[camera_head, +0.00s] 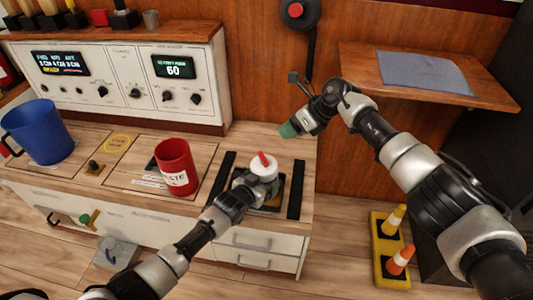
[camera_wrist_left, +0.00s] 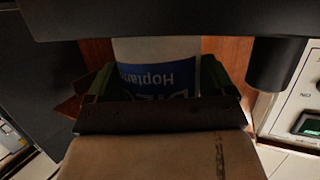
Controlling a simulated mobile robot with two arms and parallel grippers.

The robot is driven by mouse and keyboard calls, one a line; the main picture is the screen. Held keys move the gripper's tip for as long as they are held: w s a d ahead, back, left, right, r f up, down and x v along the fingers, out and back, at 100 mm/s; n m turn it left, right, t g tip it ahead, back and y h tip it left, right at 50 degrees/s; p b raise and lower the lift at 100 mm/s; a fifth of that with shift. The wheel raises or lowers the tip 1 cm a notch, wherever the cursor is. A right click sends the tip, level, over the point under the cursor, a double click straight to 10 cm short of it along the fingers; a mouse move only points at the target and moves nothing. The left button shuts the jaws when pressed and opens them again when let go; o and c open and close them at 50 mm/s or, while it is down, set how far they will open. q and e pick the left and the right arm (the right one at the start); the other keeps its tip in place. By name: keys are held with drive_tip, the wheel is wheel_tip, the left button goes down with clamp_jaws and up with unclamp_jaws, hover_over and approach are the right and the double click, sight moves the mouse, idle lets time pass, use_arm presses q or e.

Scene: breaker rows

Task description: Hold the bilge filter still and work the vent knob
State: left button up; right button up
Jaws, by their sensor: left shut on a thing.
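The bilge filter is a white canister (camera_head: 263,172) standing in a dark recess on the counter. The red vent knob (camera_head: 264,158) sticks up from its top. My left gripper (camera_head: 247,181) is shut on the canister's side, from the near left. In the left wrist view the canister (camera_wrist_left: 157,49) shows white with a blue label (camera_wrist_left: 160,76) between the green-padded fingers (camera_wrist_left: 160,88). My right gripper (camera_head: 290,129) has green pads and hangs in the air behind and right of the filter, apart from it. Its jaw gap cannot be made out.
A red mug (camera_head: 174,163) stands left of the filter, a blue jug (camera_head: 38,132) far left. Black strips (camera_head: 296,190) flank the filter. A control panel (camera_head: 130,80) stands behind; a wooden shelf (camera_head: 430,82) juts out at right. Yellow-orange cones (camera_head: 397,250) stand on the floor.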

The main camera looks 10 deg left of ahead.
sight(264, 157)
drive_tip(key=shift+s+a+r+m+t+h, duration=1.3)
drive_tip(key=shift+s+a+m+h, duration=1.2)
drive_tip(key=shift+s+m+h, duration=1.1)
drive_tip(key=shift+n+y, duration=0.3)
drive_tip(key=shift+n, duration=0.2)
drive_tip(key=x, duration=1.1)
drive_tip(key=shift+s+f, duration=0.1)
drive_tip(key=shift+s, duration=0.1)
clamp_jaws()
